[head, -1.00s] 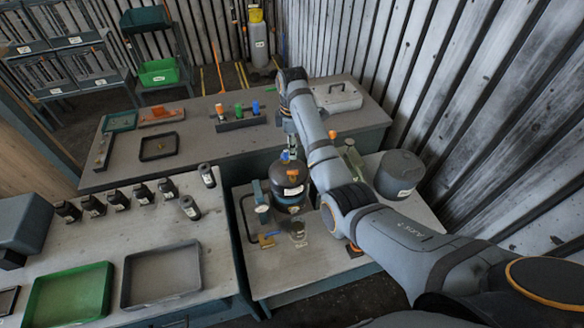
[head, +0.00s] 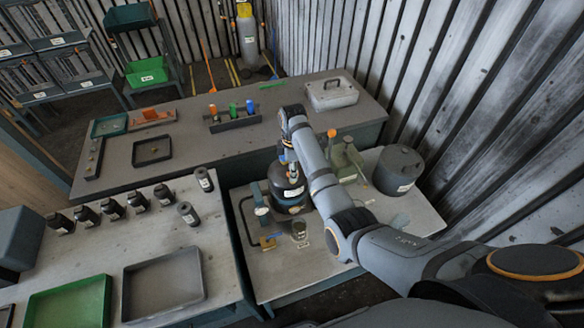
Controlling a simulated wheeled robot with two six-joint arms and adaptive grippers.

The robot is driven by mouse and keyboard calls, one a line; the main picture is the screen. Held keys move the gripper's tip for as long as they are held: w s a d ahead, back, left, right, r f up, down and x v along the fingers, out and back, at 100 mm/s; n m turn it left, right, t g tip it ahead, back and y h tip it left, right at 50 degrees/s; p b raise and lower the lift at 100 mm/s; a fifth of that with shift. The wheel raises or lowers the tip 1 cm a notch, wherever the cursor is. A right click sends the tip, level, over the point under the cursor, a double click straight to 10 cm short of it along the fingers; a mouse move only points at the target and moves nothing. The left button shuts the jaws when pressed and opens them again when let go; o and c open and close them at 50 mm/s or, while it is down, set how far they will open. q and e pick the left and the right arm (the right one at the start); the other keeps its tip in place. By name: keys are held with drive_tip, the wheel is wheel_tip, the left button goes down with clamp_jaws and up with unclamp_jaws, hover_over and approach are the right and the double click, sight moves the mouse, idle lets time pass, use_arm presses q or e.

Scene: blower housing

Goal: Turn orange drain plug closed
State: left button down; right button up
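A dark, round housing (head: 284,199) with a white label stands on the right-hand low table. My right arm reaches over it from the lower right. My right gripper (head: 291,162) points down at the top of the housing. A small patch of orange (head: 293,173) shows at its fingertips; I take it for the orange drain plug, mostly hidden. It is too small to tell whether the fingers touch or grip it. My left gripper is not in view.
A green device with an orange knob (head: 331,132) and a grey drum (head: 399,170) stand right of the housing. A gauge, a brass-coloured bracket (head: 268,242) and a small jar (head: 299,230) stand in front. Black bottles and trays (head: 163,284) occupy the left table.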

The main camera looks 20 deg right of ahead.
clamp_jaws()
